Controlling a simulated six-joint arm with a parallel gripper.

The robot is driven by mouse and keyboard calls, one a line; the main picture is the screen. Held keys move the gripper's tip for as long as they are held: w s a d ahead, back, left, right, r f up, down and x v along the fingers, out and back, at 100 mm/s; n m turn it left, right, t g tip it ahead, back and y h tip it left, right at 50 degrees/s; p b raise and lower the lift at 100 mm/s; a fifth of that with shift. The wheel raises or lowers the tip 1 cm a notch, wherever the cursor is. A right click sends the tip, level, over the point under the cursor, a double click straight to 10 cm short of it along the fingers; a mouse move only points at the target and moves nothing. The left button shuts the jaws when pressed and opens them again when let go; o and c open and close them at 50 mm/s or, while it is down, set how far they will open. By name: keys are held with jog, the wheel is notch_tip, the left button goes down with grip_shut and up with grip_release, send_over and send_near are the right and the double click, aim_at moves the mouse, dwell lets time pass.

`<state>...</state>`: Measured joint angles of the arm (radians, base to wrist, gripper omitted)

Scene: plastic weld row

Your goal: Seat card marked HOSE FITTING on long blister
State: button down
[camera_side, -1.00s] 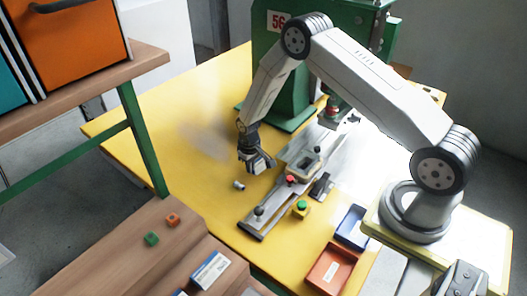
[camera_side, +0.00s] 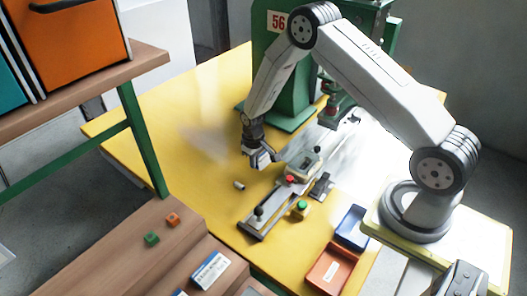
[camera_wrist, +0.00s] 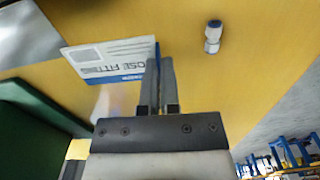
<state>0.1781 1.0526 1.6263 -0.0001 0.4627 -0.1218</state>
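The card marked HOSE FITTING (camera_wrist: 105,62) is white with a blue band. In the side view my gripper (camera_side: 262,160) hangs over the yellow table, just left of the long fixture (camera_side: 280,202).
A small metal fitting (camera_side: 239,185) lies on the table; it shows in the wrist view (camera_wrist: 213,36). The green press (camera_side: 285,95) stands behind. A red button (camera_side: 290,179), a green button (camera_side: 302,206), a blue tray (camera_side: 352,224) and an orange tray (camera_side: 330,268) are right or front.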

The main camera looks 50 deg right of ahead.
send_near(297, 172)
jog(key=shift+w+a+f+n, duration=0.1)
jog(key=shift+w+f+n, duration=0.2)
jog(key=shift+w, duration=0.05)
jog(key=shift+s+r, duration=0.15)
jog(key=shift+s, duration=0.2)
jog(key=shift+f, duration=2.5)
jog(key=shift+f, duration=0.65)
jog(key=c, duration=0.8)
grip_release()
jog(key=c, duration=0.4)
